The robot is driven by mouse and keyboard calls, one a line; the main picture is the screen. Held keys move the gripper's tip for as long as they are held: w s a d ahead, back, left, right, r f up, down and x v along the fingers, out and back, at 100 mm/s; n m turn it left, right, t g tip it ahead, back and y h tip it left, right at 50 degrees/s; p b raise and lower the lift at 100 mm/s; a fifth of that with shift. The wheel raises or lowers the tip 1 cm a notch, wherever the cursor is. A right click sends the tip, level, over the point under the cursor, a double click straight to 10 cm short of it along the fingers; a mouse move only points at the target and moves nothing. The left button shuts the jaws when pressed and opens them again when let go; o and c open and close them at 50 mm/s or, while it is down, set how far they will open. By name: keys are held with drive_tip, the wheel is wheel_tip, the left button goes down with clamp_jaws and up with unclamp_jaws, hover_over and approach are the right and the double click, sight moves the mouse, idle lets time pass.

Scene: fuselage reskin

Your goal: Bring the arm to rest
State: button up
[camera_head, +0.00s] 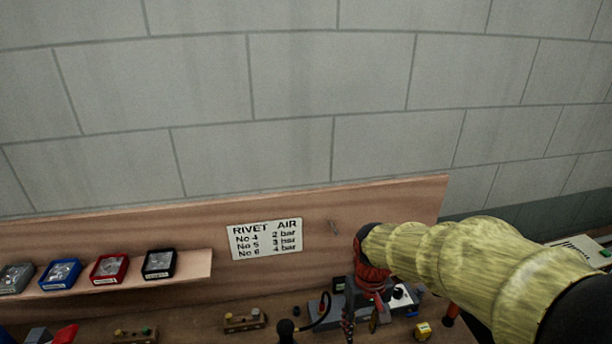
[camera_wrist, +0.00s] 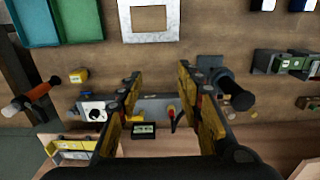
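My gripper (camera_head: 361,325) hangs below the end of my arm, over the bench at the lower middle right of the head view. In the wrist view my gripper (camera_wrist: 159,78) has its two yellow and black fingers spread wide apart, with nothing between them. A grey unit (camera_wrist: 152,106) with a white dial, a red lever and a small dark display lies below and beyond the fingers. In the head view my gripper and arm partly hide this unit (camera_head: 322,307). The clearance between my fingers and the unit is hard to judge.
A wooden back panel (camera_head: 200,215) carries a "RIVET AIR" sign (camera_head: 266,239). A shelf at left (camera_head: 200,268) holds several small boxes. A yellow cube (camera_head: 423,330) sits right of my gripper.

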drive_tip(key=s+d+m+t+b, duration=0.1)
drive_tip(key=s+d+t+b, duration=0.1)
drive_tip(key=s+b, duration=0.4)
drive_tip(key=s+d+r+m+t+b, duration=0.1)
drive_tip(key=s+d+t+b, duration=0.2)
drive_tip(key=s+b, duration=0.3)
drive_tip(key=s+d, duration=0.1)
drive_tip(key=s, duration=0.2)
drive_tip(key=shift+s+t+b, duration=0.2)
drive_tip(key=shift+t+b, duration=0.1)
drive_tip(key=shift+b, duration=0.05)
drive_tip(key=shift+r, duration=0.1)
drive_tip(key=shift+c, duration=0.2)
idle(0.9)
